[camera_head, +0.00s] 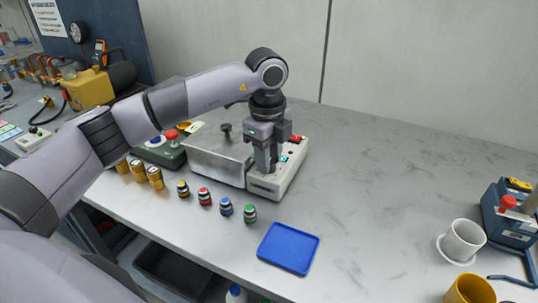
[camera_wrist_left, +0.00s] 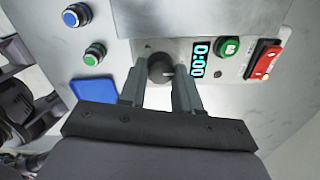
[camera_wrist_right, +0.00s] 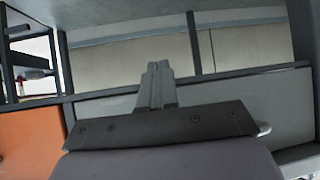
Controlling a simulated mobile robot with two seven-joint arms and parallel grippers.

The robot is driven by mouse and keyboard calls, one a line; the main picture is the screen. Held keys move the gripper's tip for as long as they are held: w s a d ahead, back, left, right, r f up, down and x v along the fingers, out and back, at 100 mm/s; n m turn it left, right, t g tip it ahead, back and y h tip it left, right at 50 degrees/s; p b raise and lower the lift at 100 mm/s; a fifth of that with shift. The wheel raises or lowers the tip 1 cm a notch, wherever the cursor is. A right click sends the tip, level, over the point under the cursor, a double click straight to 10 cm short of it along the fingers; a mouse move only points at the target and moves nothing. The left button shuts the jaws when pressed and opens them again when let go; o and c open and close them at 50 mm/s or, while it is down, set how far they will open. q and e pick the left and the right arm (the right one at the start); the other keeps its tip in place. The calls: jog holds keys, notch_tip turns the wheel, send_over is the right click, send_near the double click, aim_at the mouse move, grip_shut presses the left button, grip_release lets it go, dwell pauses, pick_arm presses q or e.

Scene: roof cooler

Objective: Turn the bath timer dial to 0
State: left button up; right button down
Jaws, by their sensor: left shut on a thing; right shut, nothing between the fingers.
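The bath (camera_head: 224,152) is a metal box with a knobbed lid on the bench, with a white control panel (camera_head: 284,182) at its right end. The dark round timer dial (camera_wrist_left: 160,66) is on that panel, with a pale pointer mark. The lit display (camera_wrist_left: 199,58) beside it appears to read 0:00. My left gripper (camera_head: 267,166) points down over the panel. In the left wrist view its two fingers (camera_wrist_left: 159,74) are on either side of the dial, shut on it. In the head view the hand hides the dial. My right gripper (camera_wrist_right: 155,72) is shut and empty, away from the bath.
A green button (camera_wrist_left: 228,46) and a red switch (camera_wrist_left: 263,60) sit on the panel near the fingers. Several small capped bottles (camera_head: 204,196) and a blue tray (camera_head: 288,248) lie in front. A white mug (camera_head: 464,240) stands at right.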

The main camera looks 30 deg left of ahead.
dwell(0.3)
pick_arm(q)
jog(key=o, duration=1.1)
jog(key=shift+c, duration=0.2)
jog(key=shift+s+r, duration=0.15)
jog(key=shift+r, duration=3.45)
